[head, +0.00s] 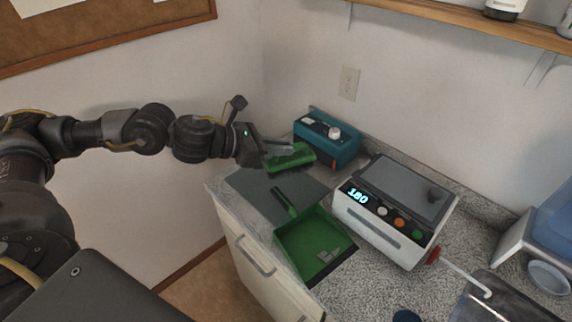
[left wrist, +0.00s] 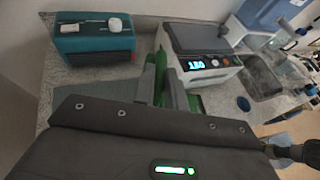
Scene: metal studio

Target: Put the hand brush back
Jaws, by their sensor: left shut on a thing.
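The hand brush (head: 291,159) is green, and my left gripper (head: 277,151) is shut on it. The gripper holds it at the back left of the counter, in front of the teal box; how far it is above the dark mat is hard to tell. In the left wrist view, part of the green brush (left wrist: 160,72) shows between the fingers (left wrist: 168,85). A green dustpan (head: 308,238) lies on the counter in front, with small grey pieces in it and its handle pointing back left. My right gripper is not in view.
A dark grey mat (head: 262,194) lies under and beside the dustpan handle. A teal device (head: 337,142) stands behind the brush. A white device (head: 383,228) with a lit display stands right of the dustpan. A shelf (head: 470,22) hangs above at right.

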